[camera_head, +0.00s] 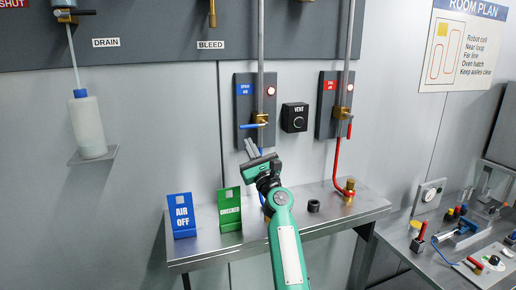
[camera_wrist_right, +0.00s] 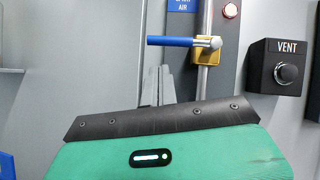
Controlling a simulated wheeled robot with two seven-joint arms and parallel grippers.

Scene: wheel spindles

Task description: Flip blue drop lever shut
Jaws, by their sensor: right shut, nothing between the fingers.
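The blue drop lever (camera_head: 253,125) sits on a brass valve (camera_head: 260,118) on the grey panel with the blue label. It lies about level, its handle pointing left from the pipe. In the right wrist view the blue lever (camera_wrist_right: 178,41) also lies level, left of its brass body (camera_wrist_right: 207,52). My right gripper (camera_head: 250,145) is shut and empty, with its fingers pointing up just below the lever. In the wrist view its fingertips (camera_wrist_right: 165,75) are under the handle, with a gap that looks small. My left gripper is not in view.
A second panel with a red label (camera_head: 329,85) carries a red lever (camera_head: 350,130) pointing down. A black VENT knob box (camera_head: 294,117) lies between the panels. Blue (camera_head: 181,215) and green (camera_head: 229,209) signs stand on the steel shelf (camera_head: 350,213) below.

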